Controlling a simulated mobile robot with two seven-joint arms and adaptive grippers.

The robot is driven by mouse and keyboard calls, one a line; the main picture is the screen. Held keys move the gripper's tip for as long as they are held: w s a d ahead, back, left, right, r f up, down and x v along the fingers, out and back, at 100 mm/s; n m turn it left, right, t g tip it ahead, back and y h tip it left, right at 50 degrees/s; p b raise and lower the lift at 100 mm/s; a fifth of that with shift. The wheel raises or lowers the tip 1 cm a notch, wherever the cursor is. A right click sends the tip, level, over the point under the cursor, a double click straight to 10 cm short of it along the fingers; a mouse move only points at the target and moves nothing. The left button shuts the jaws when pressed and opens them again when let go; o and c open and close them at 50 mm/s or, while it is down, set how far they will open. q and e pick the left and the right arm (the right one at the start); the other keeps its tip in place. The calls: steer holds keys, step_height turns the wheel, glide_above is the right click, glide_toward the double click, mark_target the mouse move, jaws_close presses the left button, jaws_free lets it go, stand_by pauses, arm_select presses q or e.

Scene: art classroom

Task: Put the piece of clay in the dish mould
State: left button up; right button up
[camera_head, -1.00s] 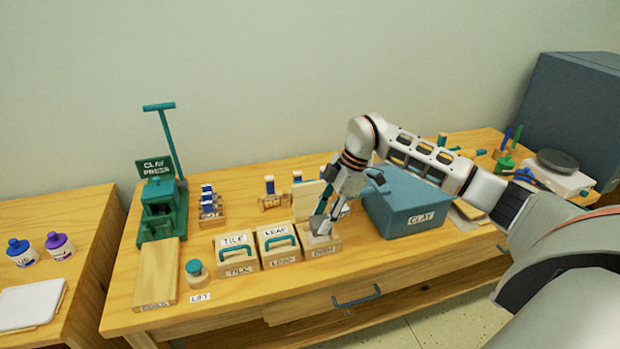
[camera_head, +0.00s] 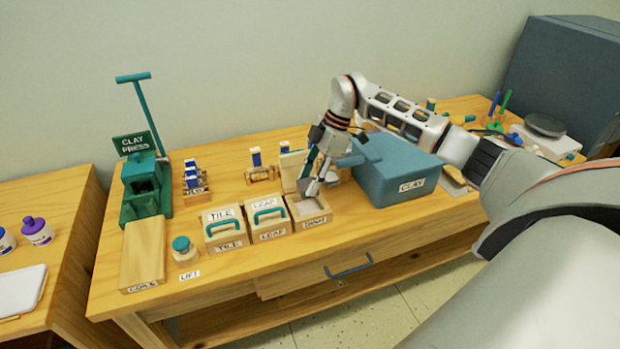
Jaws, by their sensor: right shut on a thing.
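The dish mould (camera_head: 322,214) is an open wooden box with a pale hollow and a front label, at the right end of the row of moulds. My right gripper (camera_head: 311,188) points down over it. It is shut on the piece of clay (camera_head: 309,187), a small grey lump at the fingertips. The clay is over the mould's hollow; I cannot tell whether it touches the inside. The fingers hide part of the clay and the mould's back edge. My left gripper is not in view.
The leaf mould (camera_head: 267,231) and tile mould (camera_head: 224,243), both with teal handles, stand left of the dish mould. The blue clay box (camera_head: 411,162) stands close on its right. The green clay press (camera_head: 141,190) is at the far left.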

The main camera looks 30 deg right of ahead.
step_height(320, 180, down, 3)
steer(key=shift+r+b, duration=0.15)
steer(key=shift+b, duration=0.15)
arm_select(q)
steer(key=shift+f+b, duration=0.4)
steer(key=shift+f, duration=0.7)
arm_select(e)
steer(key=shift+f, duration=1.3)
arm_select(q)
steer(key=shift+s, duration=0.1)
arm_select(e)
steer(key=o, duration=1.3)
